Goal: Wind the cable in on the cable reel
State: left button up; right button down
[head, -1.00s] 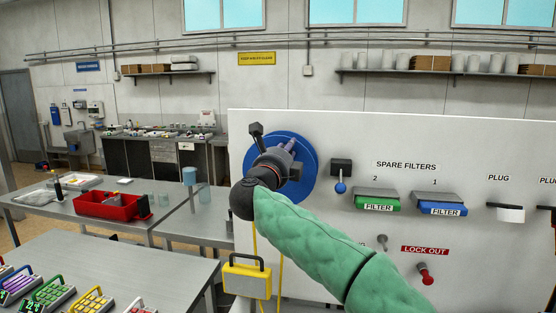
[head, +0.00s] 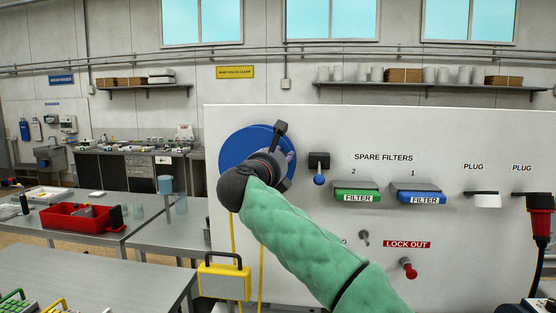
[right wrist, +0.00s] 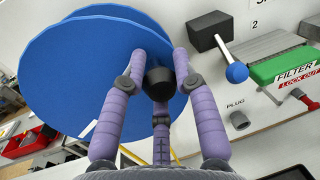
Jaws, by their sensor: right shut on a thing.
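The cable reel (head: 237,150) is a blue disc on the white panel, partly hidden by my right arm. It fills the upper left of the right wrist view (right wrist: 75,75). My right gripper (head: 283,160) is in front of the reel's right part. In the right wrist view, its purple fingers (right wrist: 157,62) are closed around a black crank knob (right wrist: 158,82) at the reel's face. The yellow cable (head: 232,235) hangs below the reel, beside a yellow box (head: 224,281) with a black handle. My left gripper is out of view.
Right of the reel are a blue-ball lever (head: 319,178), a green filter (head: 357,195), a blue filter (head: 418,196) and a red lock-out lever (head: 408,267). Metal tables stand left, one with a red tray (head: 75,217). The panel around the filters is clear.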

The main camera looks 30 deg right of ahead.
jog(key=shift+f+m, duration=0.25)
jog(key=shift+m, duration=0.05)
jog(key=c, duration=0.9)
grip_release()
jog(key=shift+d, duration=0.1)
jog(key=shift+c, duration=0.2)
jog(key=v, duration=1.2)
